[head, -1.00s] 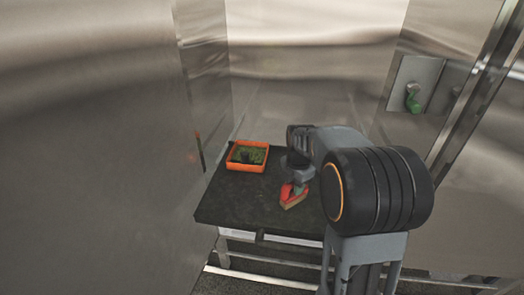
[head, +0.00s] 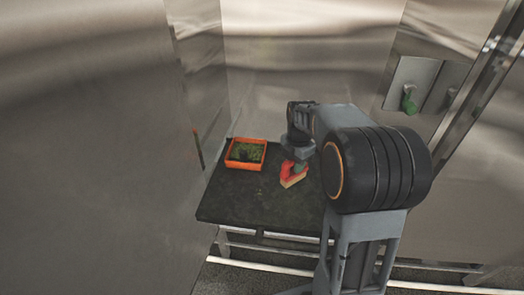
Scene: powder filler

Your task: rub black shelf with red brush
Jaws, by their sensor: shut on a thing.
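The black shelf (head: 245,205) is a dark flat top on a light metal frame, in the middle of the head view. The red brush (head: 288,170), with a pale tan underside, is at the right part of the shelf. My gripper (head: 299,164) is shut on the red brush from above. The brush is at or just above the shelf surface; I cannot tell if it touches. My arm hides the right end of the shelf, and the fingertips are hard to make out.
An orange tray (head: 229,163) with green and dark contents stands at the back left of the shelf. Shiny metal walls enclose the shelf at the left and back. A green-handled fitting (head: 408,101) is on the right wall. The front left of the shelf is clear.

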